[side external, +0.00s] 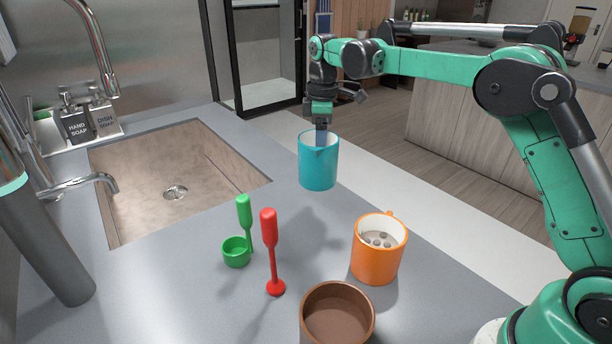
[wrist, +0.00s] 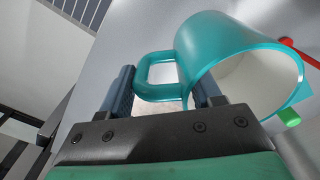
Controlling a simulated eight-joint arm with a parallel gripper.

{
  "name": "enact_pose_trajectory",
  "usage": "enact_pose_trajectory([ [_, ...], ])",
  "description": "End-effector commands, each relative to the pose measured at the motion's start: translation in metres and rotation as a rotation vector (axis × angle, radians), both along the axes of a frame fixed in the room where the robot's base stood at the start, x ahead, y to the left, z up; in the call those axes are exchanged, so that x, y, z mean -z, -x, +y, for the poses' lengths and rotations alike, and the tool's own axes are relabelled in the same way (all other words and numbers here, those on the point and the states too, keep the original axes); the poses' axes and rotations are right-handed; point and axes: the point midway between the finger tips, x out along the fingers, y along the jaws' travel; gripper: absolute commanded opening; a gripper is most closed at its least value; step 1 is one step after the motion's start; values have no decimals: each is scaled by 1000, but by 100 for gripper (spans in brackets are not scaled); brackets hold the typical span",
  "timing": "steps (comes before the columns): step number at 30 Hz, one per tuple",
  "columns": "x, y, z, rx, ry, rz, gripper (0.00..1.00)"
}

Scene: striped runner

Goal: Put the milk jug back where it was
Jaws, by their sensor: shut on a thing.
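The teal jug (side external: 318,168), which I take to be the milk jug, hangs above the grey counter, roughly upright in the side view. In the wrist view the jug (wrist: 222,45) shows a pale inside, a pointed lip at the right and a square handle (wrist: 140,92). My gripper (side external: 320,128) is above the jug in the side view. In the wrist view my gripper (wrist: 165,92) has its two dark fingers on either side of the handle and is shut on it. The jug's contents cannot be made out.
An orange mug (side external: 372,262) holding small round pieces stands at front right, a brown cup (side external: 312,325) at the front edge. A red tool (side external: 269,235), a green tool (side external: 244,212) and a green cup (side external: 236,254) stand left of them. The sink (side external: 150,170) lies left.

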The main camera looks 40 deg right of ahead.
Motion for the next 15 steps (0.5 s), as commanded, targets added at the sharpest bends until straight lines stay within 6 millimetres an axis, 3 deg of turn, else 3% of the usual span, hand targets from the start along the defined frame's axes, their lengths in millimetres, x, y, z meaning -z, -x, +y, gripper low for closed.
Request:
enact_pose_trajectory([
  [15, 72, -5, 2, -3, -3, 2, 0],
])
